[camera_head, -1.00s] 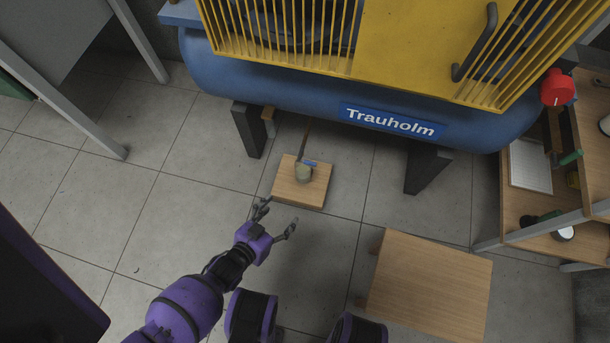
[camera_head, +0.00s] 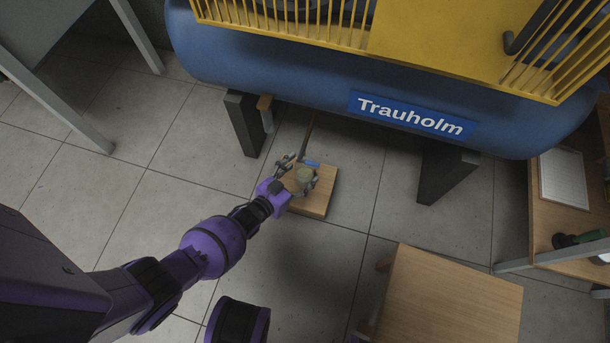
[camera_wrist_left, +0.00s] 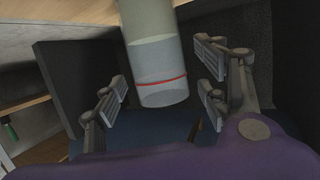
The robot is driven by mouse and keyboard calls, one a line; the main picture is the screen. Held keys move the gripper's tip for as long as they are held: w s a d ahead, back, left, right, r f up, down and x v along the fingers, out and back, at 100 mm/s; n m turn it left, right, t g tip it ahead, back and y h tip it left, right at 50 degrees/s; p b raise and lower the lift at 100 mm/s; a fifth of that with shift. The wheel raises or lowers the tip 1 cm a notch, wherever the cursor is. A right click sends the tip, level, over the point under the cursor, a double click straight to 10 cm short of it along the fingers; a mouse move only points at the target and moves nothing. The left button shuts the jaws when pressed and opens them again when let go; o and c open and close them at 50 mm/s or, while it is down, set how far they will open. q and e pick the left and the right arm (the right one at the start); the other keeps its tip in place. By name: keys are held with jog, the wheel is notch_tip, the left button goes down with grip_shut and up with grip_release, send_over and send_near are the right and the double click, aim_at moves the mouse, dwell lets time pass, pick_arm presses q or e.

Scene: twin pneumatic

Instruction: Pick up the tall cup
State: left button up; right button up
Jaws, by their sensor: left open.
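The tall cup (camera_head: 305,174) is a greyish-green, translucent cylinder standing on a low wooden block (camera_head: 318,203) on the floor. In the left wrist view the cup (camera_wrist_left: 157,62) is upside down in the picture, with a red line around it. My left gripper (camera_head: 297,177) is open at the cup, with one finger on either side of it. In the wrist view, gaps show between the cup and the finger pads; I cannot tell whether any part touches. My right gripper is not in view.
A blue compressor tank (camera_head: 300,85) with a yellow cage stands just behind the block on dark legs (camera_head: 245,122). A brown stick (camera_head: 307,131) and a small blue item (camera_head: 312,163) are beside the cup. A wooden stool (camera_head: 440,300) stands front right. Floor is clear to the left.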

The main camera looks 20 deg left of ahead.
pick_arm(q)
jog(key=shift+b+x, duration=0.35)
jog(key=shift+x, duration=0.85)
grip_shut()
